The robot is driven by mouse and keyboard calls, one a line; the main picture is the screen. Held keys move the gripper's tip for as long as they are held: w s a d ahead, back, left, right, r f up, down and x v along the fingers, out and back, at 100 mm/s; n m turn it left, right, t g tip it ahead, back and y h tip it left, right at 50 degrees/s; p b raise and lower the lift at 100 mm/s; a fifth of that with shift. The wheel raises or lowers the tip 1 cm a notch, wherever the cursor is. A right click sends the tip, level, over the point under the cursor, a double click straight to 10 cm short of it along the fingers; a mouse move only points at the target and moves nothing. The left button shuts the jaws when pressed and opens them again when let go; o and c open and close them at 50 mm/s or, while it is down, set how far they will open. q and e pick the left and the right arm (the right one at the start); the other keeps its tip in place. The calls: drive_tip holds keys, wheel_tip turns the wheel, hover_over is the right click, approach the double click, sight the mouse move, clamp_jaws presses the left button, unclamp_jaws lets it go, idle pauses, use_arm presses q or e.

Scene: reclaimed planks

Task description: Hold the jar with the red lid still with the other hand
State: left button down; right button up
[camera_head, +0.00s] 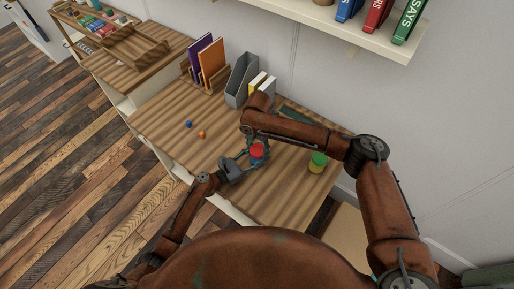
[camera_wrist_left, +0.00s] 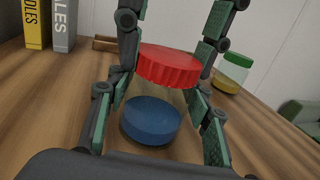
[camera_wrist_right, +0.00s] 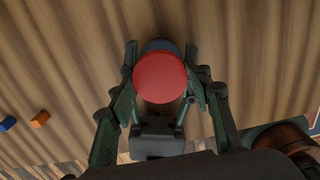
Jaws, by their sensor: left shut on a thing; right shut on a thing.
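The jar with the red lid (camera_head: 257,151) stands on the wooden desk. In the left wrist view its blue lower part (camera_wrist_left: 151,122) sits below the red lid (camera_wrist_left: 169,67), with a see-through band between them. My left gripper (camera_head: 247,161) is shut around the jar body from the side, its pads on either side. My right gripper (camera_head: 257,142) comes from above and is shut on the red lid, which also shows between its fingers in the right wrist view (camera_wrist_right: 160,78). The head view partly hides the jar behind the grippers.
A jar with a green lid (camera_head: 319,160) stands to the right. A blue block (camera_head: 188,124) and an orange block (camera_head: 202,135) lie to the left. A grey file holder (camera_head: 241,80) and books (camera_head: 211,62) stand at the back. The desk's left part is mostly clear.

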sight(258, 150)
drive_tip(key=shift+w+d+r, duration=0.15)
use_arm(q)
drive_tip(key=shift+a+f, duration=0.1)
drive_tip(key=shift+f, duration=0.05)
use_arm(e)
drive_tip(key=shift+r, duration=1)
drive_tip(key=shift+r, duration=2)
use_arm(q)
drive_tip(key=c, duration=0.9)
unclamp_jaws()
